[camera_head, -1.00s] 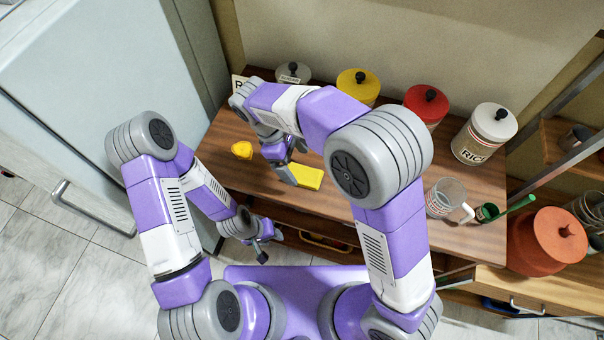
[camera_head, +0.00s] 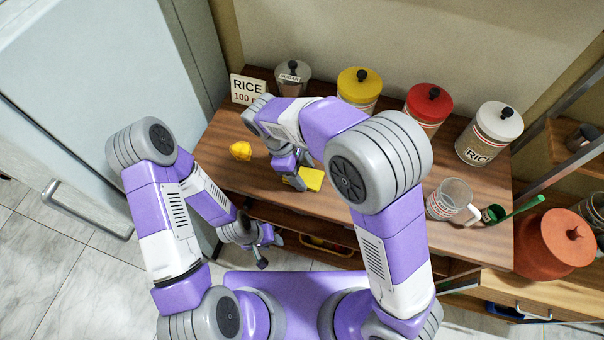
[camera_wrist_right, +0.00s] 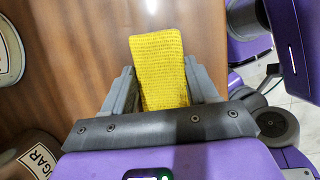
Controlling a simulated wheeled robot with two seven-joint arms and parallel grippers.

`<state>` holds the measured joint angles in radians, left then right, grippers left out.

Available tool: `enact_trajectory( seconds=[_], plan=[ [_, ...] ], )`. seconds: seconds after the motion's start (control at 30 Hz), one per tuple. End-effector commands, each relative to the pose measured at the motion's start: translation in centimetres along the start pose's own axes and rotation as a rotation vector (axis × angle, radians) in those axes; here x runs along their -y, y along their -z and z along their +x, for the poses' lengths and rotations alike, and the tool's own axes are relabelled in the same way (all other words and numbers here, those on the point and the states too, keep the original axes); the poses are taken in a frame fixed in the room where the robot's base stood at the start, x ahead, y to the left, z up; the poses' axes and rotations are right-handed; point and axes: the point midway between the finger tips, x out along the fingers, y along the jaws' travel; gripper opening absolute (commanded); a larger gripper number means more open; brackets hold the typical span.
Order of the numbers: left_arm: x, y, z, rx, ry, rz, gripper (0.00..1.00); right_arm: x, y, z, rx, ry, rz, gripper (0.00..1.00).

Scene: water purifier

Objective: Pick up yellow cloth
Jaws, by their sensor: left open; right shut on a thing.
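The yellow cloth (camera_head: 312,179) is a small flat rectangle with a woven texture on the wooden counter. My right gripper (camera_head: 297,180) is over it from the left side. In the right wrist view the cloth (camera_wrist_right: 159,70) lies between the two fingers of my right gripper (camera_wrist_right: 160,85), with its far end sticking out past the fingertips. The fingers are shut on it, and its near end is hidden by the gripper. My left gripper (camera_head: 268,248) is open and empty, low in front of the counter's front edge.
A yellow lump (camera_head: 240,150) sits left of the cloth. A sugar jar (camera_head: 292,78), yellow canister (camera_head: 359,88), red canister (camera_head: 428,105) and white rice canister (camera_head: 488,135) line the back. A clear mug (camera_head: 450,201) and green-handled item (camera_head: 495,213) stand right. A RICE sign (camera_head: 247,89) is back left.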

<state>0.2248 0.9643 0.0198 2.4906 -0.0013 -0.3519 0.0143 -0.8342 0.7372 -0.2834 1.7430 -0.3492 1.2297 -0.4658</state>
Motion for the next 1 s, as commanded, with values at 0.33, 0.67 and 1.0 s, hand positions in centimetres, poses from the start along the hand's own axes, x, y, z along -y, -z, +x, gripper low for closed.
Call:
enact_trajectory(
  seconds=[0.33, 0.67, 1.0],
  plan=[
    [0.0, 0.0, -0.1, 0.000, 0.000, 0.000, 0.43, 0.0, -0.1, -0.2, 0.000, 0.000, 0.000, 0.30],
    [-0.8, -0.1, -2.3, 0.000, 0.000, 0.000, 0.43, 0.0, -2.2, -5.4, -0.004, -0.001, 0.001, 0.30],
    [-1.3, -0.2, -3.5, 0.000, 0.000, 0.000, 0.43, 0.0, -3.8, -9.2, -0.001, 0.000, 0.000, 0.30]
  ],
)
